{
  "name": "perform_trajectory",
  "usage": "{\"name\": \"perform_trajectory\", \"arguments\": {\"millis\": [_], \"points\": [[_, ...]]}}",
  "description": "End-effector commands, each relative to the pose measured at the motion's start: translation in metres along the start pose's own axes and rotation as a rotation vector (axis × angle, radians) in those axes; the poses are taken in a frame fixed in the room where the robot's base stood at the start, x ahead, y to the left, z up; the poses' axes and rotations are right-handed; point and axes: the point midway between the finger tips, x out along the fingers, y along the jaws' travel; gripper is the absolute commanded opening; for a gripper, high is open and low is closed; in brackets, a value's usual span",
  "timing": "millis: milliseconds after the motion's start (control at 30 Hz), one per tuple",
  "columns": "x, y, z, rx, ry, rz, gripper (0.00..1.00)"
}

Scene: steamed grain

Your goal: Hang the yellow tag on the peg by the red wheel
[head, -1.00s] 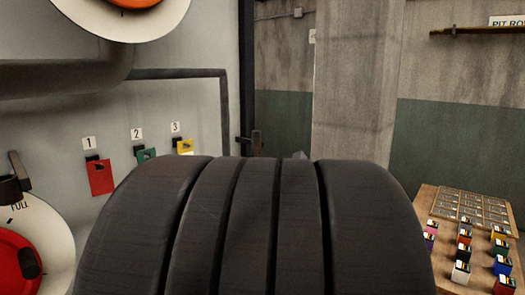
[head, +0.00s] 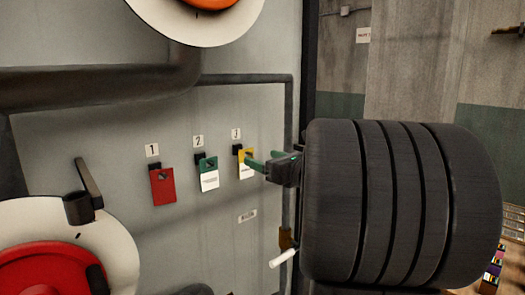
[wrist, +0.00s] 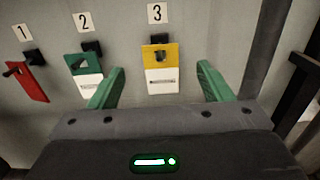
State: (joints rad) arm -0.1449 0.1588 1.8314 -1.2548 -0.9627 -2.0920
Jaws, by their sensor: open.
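The yellow tag (head: 246,173), with a white lower part, hangs on the dark peg under label 3 on the grey panel. It also shows in the wrist view (wrist: 151,62). My gripper (head: 259,158) is open, its green fingers pointing at the panel near the tag. In the wrist view, my gripper (wrist: 160,67) has a finger to each side of the tag, with gaps to both. The red wheel (head: 45,270) on a white disc is at lower left in the head view. A dark peg-like bracket (head: 78,209) with an upright bar stands at the disc's upper edge.
A red tag (head: 163,187) hangs under label 1 and a green-and-white tag (head: 208,181) under label 2, left of the yellow one. A thick pipe (head: 100,87) runs above. A white-tipped lever (head: 283,258) sticks out below my gripper.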

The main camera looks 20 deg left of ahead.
Motion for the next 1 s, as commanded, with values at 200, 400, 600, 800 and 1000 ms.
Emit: {"name": "perform_trajectory", "arguments": {"millis": [200, 400, 600, 800, 1000], "points": [[0.039, 0.001, 0.002, 0.002, 0.002, 0.003, 0.73], [0.06, 0.0, 0.001, 0.002, 0.001, 0.001, 0.73], [0.067, 0.0, 0.0, 0.001, 0.0, -0.001, 0.73], [0.067, 0.0, 0.0, 0.001, 0.0, -0.001, 0.73], [0.066, 0.0, 0.0, 0.002, 0.0, -0.001, 0.33]]}}
